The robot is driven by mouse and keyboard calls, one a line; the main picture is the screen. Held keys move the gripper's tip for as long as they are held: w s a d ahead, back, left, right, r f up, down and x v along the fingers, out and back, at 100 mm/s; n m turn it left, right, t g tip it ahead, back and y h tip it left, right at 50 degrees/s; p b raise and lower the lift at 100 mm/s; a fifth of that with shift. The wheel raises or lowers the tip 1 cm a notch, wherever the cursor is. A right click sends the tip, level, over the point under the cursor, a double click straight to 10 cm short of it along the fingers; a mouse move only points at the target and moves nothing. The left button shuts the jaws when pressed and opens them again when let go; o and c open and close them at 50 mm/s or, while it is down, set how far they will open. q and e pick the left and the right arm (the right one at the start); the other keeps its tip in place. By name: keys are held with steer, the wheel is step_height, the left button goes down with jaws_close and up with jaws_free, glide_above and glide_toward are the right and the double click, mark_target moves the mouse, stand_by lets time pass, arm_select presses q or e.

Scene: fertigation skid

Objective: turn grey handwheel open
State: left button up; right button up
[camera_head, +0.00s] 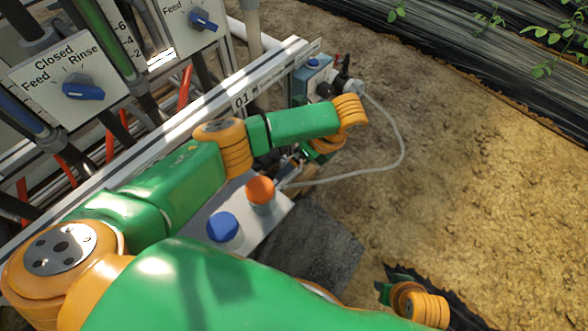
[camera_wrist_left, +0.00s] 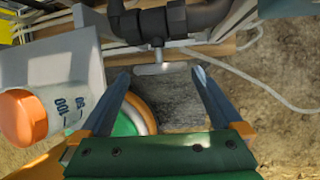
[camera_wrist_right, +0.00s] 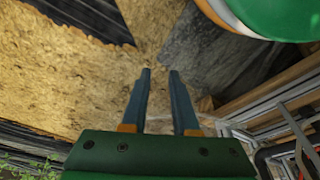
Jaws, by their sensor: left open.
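The grey handwheel (camera_wrist_left: 161,69) shows in the left wrist view as a pale grey bar on a short stem below a dark pipe fitting (camera_wrist_left: 160,22). My left gripper (camera_wrist_left: 160,72) is open, with one fingertip on each side of the handwheel and visible gaps between them. I see no contact. In the head view my left arm hides the handwheel and most of that gripper. My right gripper (camera_wrist_right: 160,71) is parted and empty above the ground in the right wrist view.
An orange-capped bottle (camera_wrist_left: 35,115) stands close left of my left gripper. A blue cap (camera_head: 223,226) and an orange cap (camera_head: 261,190) show on a pale shelf. A rail (camera_head: 200,122), blue selector knobs (camera_head: 84,91) and a loose pale cable (camera_head: 404,150) are near. Open soil lies right.

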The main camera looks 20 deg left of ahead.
arm_select(q)
steer(key=b+x, duration=0.1)
steer(key=x, duration=0.2)
steer(key=shift+a+f, duration=0.1)
steer(key=shift+f, duration=0.3)
arm_select(e)
steer(key=v, duration=0.3)
steer(key=shift+w+r, duration=0.25)
steer(key=shift+r, duration=0.1)
arm_select(q)
steer(key=shift+c, duration=0.2)
